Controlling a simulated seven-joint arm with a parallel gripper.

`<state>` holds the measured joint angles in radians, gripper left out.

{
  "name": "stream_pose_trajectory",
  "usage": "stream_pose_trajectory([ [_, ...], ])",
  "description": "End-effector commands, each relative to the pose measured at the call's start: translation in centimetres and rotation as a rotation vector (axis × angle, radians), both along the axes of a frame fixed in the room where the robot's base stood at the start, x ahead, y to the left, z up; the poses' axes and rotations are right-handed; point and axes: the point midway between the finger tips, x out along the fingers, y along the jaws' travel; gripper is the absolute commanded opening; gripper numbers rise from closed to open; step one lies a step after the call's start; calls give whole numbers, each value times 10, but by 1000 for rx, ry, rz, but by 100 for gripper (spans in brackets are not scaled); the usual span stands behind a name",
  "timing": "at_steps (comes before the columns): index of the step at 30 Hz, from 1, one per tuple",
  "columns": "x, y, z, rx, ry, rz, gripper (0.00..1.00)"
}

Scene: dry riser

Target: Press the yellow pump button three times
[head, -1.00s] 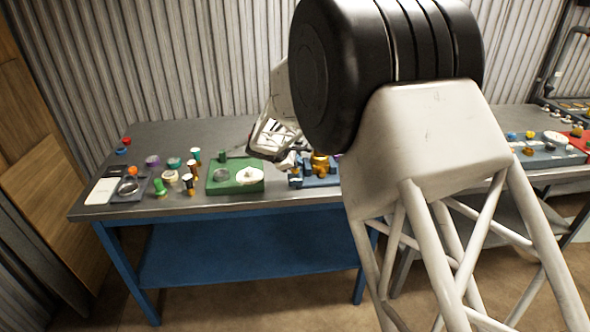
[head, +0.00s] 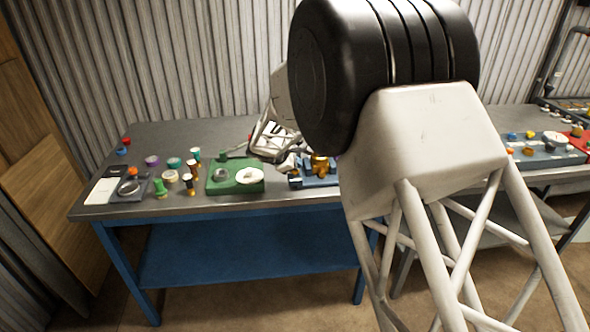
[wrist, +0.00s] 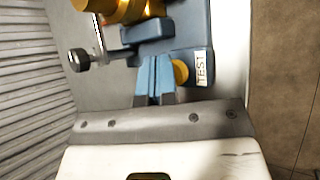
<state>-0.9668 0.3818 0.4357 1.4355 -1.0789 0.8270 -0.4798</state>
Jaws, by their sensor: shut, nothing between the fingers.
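A yellow round button (wrist: 180,72) sits on a blue-grey base (wrist: 199,52) beside a white label reading TEST (wrist: 202,68) in the wrist view. My gripper (wrist: 153,62) is shut and empty, its blue fingers just left of the button and seeming to overlap its left edge. I cannot tell whether they touch it. A brass fitting (wrist: 122,10) is mounted on the same base. In the head view the brass fitting (head: 320,163) shows on its blue base (head: 316,182), with my gripper (head: 286,163) at its left; the yellow button cannot be made out there.
A dark knob on a stem (wrist: 80,60) lies left of the base. A green unit (head: 222,188) with round fittings stands to the left on the grey bench (head: 200,134). Several small coloured caps and a white panel (head: 101,190) are at the bench's left end.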

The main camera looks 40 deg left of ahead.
Motion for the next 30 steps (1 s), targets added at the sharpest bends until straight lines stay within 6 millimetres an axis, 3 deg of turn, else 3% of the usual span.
stream_pose_trajectory([
  [30,0,0,-8,0,1,-1,0],
])
